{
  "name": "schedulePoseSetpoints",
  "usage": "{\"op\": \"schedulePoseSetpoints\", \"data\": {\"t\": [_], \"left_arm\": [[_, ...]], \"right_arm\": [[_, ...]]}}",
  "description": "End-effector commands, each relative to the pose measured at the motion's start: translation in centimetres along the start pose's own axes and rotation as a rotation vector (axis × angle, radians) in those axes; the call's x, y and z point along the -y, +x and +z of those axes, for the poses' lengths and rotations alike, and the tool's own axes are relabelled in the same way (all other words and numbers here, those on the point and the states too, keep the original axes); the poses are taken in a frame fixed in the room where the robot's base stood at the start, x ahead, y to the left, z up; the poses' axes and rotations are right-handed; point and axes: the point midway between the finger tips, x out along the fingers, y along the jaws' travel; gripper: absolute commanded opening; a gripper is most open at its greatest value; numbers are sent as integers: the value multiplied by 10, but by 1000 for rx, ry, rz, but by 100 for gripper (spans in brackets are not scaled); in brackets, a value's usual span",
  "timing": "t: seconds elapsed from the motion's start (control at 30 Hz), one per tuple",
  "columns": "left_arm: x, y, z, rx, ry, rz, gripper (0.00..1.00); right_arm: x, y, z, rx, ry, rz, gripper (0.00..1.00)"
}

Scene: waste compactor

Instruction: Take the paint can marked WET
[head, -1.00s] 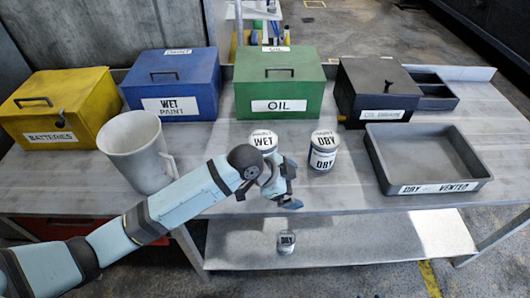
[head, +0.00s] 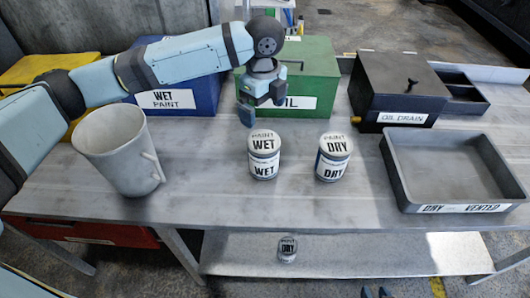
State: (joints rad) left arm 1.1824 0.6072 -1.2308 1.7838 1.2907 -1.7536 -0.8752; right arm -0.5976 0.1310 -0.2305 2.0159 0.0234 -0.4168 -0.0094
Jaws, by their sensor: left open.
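The paint can marked WET (head: 264,157) stands upright on the grey bench, with WET on its lid and its front label. A second paint can, marked DRY (head: 333,160), stands upright to its right. My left gripper (head: 262,104) is open and empty, pointing down above the bench behind the WET can, in front of the green box. It appears apart from the can. Two small dark blue tips at the bottom edge look like my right gripper (head: 375,292); the rest is cut off.
A blue WET PAINT box (head: 166,100), a green box (head: 318,80) and an OIL DRAIN box (head: 396,90) line the back. A white mug (head: 117,150) stands left, a DRY VENTED tray (head: 452,165) right.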

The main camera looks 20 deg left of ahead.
Motion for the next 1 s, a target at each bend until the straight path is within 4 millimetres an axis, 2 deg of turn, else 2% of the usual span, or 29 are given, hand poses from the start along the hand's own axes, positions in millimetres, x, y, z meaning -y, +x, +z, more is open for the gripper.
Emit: {"op": "schedulePoseSetpoints", "data": {"t": [0.03, 0.2, 0.47, 0.8, 1.0], "left_arm": [[0, 12, 0, -1, -1, 2, 100], [0, 40, 0, -1, -1, 1, 100], [1, 55, 0, -1, -1, -2, 100], [0, 100, -1, 0, -2, -2, 100], [0, 102, -2, 0, -1, -3, 100]], "right_arm": [[1, -1, 4, 6, 2, -1, 37], [5, -6, 14, 25, 7, -6, 37], [5, -3, 10, 18, 5, -7, 37], [4, -3, 8, 15, 4, -7, 37], [4, -3, 8, 14, 4, -5, 37]]}}
